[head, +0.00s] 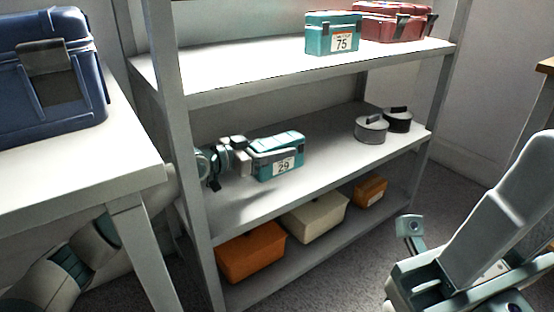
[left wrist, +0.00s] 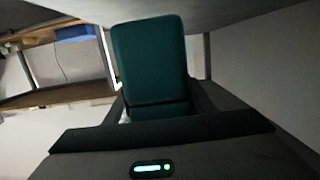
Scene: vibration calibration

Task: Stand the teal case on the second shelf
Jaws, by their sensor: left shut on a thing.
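A teal case (head: 278,158) with a label reading 29 is upright at the middle shelf (head: 330,175), left of its centre. My left gripper (head: 248,156) reaches in past the left post and is shut on this case's left end. I cannot tell whether the case's base touches the shelf. In the left wrist view the case (left wrist: 149,62) fills the middle, between the dark fingers. Another teal case (head: 332,34), labelled 75, stands on the top shelf (head: 240,80). Part of my right arm shows at the lower right with its gripper (head: 408,255); its jaw opening is unclear.
Two round grey tins (head: 371,129) stand on the middle shelf's right part. Red cases (head: 390,24) are on the top shelf. Orange (head: 250,257) and cream (head: 315,216) boxes fill the bottom shelf. A blue case (head: 45,80) sits on the left table (head: 75,170). The middle shelf's front centre is bare.

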